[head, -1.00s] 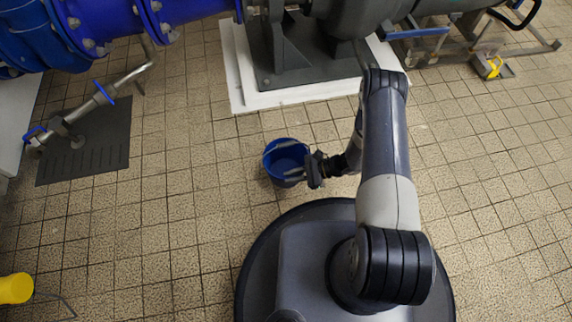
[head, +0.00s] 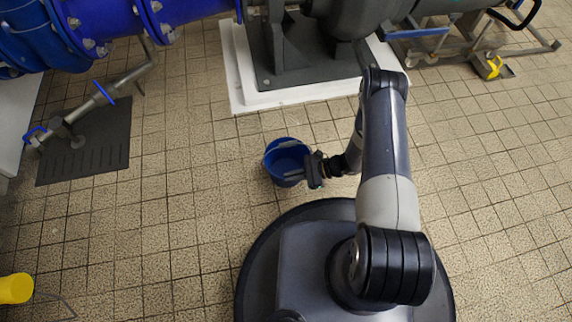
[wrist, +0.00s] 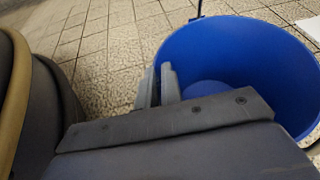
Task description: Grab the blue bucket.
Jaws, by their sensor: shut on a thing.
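The blue bucket (head: 283,161) stands on the tiled floor just in front of my base, with its open top facing up. A light handle arcs along its far rim in the head view. My gripper (head: 291,176) reaches in from the right at the bucket's near right side. In the wrist view, the bucket (wrist: 243,52) fills the right side. There the fingers (wrist: 159,76) of my gripper are close together at its left rim, shut on the bucket's wall. The exact contact is partly hidden by the gripper body.
A grey pump stand on a white plinth (head: 300,98) stands beyond the bucket. Blue pipes (head: 110,22) run at upper left, above a dark floor plate (head: 85,150). A yellow object (head: 15,288) is at lower left. The floor around the bucket is clear.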

